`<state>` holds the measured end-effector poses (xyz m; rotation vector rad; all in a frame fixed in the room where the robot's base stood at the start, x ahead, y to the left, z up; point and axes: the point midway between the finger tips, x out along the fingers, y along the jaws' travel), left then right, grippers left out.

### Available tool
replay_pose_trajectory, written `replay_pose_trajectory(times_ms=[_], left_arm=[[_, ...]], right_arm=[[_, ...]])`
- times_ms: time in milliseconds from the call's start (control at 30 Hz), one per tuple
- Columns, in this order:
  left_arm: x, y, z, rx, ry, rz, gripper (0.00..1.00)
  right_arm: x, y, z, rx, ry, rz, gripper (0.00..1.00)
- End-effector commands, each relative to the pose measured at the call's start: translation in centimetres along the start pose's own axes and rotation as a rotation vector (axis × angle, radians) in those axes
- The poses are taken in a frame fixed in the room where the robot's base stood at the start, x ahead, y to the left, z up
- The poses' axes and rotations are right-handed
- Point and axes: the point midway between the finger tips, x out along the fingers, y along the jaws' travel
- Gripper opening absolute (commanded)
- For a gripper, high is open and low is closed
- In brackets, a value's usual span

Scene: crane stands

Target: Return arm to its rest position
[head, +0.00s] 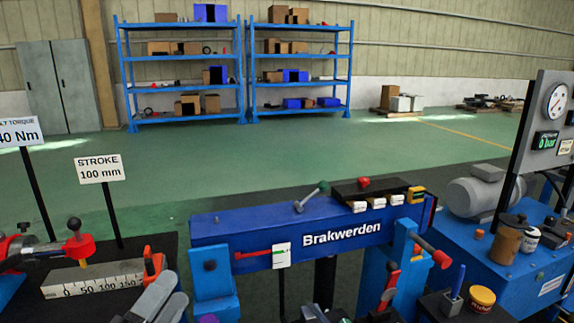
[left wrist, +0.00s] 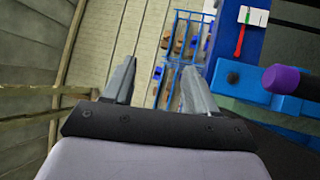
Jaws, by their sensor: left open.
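My left gripper (head: 160,298) shows at the bottom left of the head view, its two grey fingers apart and nothing between them. In the left wrist view my left gripper (left wrist: 160,78) is open and empty, with the far shelves seen through the gap. In the head view it is in front of the scale block (head: 95,280) and left of the blue crane beam (head: 225,228). It appears apart from both, though the depth is hard to judge.
A red lever (head: 262,254) with a white tag (head: 281,256) is on the beam front. A purple knob (left wrist: 287,80) is right of the fingers in the left wrist view. An orange-red tool (head: 152,265) stands by the scale. A blue pump unit (head: 520,280) is at right.

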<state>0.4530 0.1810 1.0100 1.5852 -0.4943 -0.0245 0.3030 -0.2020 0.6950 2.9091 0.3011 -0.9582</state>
Motion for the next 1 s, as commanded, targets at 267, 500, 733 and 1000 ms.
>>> replay_pose_trajectory(times_ms=[267, 500, 733, 1000], left_arm=[[-6.7, -7.8, 6.7, 0.535, -0.414, -0.403, 0.57], [-15.7, -13.4, 7.1, 0.875, -0.744, -0.787, 0.57], [-22.5, -15.1, 5.4, 1.026, -0.949, -1.063, 0.57], [-27.1, -15.6, 3.8, 1.107, -1.072, -1.251, 0.57]], right_arm=[[0.0, 0.0, 0.0, 0.0, 0.0, 0.0, 0.43], [0.0, 0.0, 0.0, 0.001, 0.0, 0.0, 0.43], [0.0, 0.0, 0.0, 0.001, 0.0, 0.0, 0.43], [-0.1, 0.0, -0.1, 0.001, -0.001, 0.0, 0.43]])
